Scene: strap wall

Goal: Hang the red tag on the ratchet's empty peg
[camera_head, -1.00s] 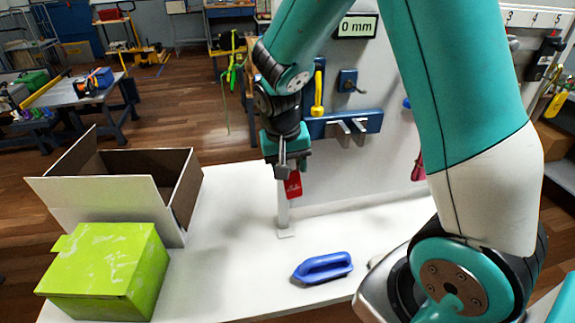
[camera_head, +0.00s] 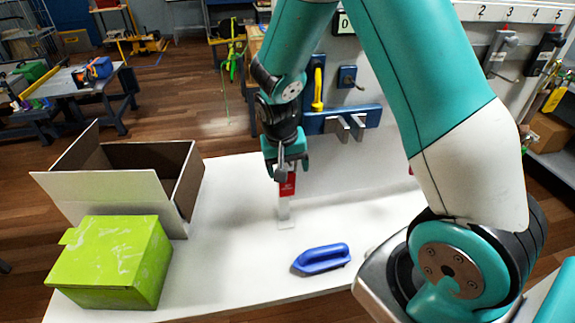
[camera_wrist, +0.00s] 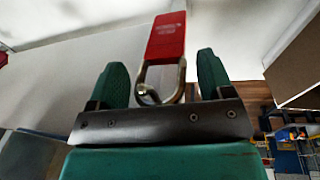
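The red tag (camera_head: 287,183) hangs upright by the slim white stand (camera_head: 284,213) on the white table, just under my gripper (camera_head: 287,164). In the wrist view the tag (camera_wrist: 166,37) has a metal shackle at its near end. A small metal hook end (camera_wrist: 148,92) shows inside the shackle loop. My gripper's green fingers (camera_wrist: 161,82) stand on either side of the shackle, with a narrow gap on each side. Grey hardware with a lever (camera_head: 500,52) is on the wall at right, under the number strip; I cannot tell whether it is the ratchet or which peg is empty.
A blue handled block (camera_head: 322,258) lies on the table to the right of the stand. A green box (camera_head: 110,262) and an open carton (camera_head: 110,198) stand at left. A blue rail with grey prongs (camera_head: 345,120) is on the wall behind. My arm hides part of the wall.

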